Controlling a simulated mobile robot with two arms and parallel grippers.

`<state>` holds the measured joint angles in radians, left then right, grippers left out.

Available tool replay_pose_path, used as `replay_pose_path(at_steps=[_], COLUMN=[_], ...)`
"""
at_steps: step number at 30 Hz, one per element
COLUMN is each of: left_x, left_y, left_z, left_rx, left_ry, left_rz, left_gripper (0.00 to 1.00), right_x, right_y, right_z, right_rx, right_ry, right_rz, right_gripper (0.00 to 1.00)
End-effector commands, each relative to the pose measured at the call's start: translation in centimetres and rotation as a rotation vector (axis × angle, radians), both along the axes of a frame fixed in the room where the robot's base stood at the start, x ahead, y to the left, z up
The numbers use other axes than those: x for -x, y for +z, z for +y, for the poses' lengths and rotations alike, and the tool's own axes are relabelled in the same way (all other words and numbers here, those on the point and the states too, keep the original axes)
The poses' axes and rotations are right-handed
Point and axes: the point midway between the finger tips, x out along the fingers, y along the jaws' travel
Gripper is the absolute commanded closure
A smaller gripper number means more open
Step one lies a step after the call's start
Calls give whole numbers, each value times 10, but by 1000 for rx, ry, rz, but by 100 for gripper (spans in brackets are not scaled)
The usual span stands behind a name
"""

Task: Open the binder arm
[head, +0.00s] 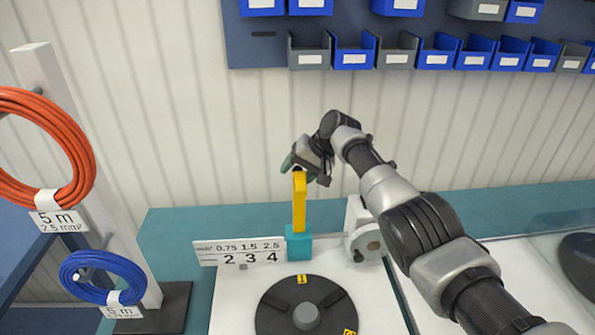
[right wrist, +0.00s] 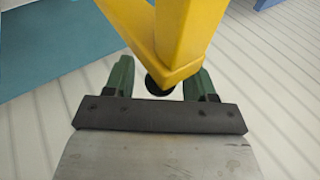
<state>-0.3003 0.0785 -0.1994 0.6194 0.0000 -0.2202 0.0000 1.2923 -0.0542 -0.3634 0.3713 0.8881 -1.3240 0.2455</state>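The binder arm (head: 299,205) is a yellow bar standing upright on a teal block (head: 299,243) behind the black reel disc. My right gripper (head: 296,164) is at the top end of the bar. In the right wrist view, the yellow bar (right wrist: 180,45) comes down between my two green fingers (right wrist: 162,72). A dark round knob (right wrist: 158,88) at its end lies between the fingers. Gaps show on both sides of the knob, so the gripper looks open. My left gripper is out of view.
A black reel disc (head: 275,310) lies on the white machine top. A number plate (head: 238,252) stands left of the block, and a grey-white unit (head: 365,243) right of it. Orange (head: 75,150) and blue (head: 75,277) cable coils hang at left. Blue and grey bins (head: 353,55) line the wall.

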Motion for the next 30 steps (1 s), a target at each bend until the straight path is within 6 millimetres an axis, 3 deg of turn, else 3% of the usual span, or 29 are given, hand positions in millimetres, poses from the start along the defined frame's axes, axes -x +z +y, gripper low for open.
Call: replay_pose_path(at_steps=[8, 13, 24, 30], left_x=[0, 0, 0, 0], left_y=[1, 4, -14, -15], left_z=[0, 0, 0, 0], left_rx=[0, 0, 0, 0], left_ry=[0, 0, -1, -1], left_rz=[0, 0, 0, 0], left_gripper=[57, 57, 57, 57], right_x=[1, 5, 19, 22], right_y=[7, 24, 76, 87], right_z=[-5, -17, -54, -60], right_rx=[-2, 0, -1, 0], right_ry=[-1, -1, 0, -1], right_rz=[-3, -5, -2, -1], right_gripper=[44, 44, 44, 44])
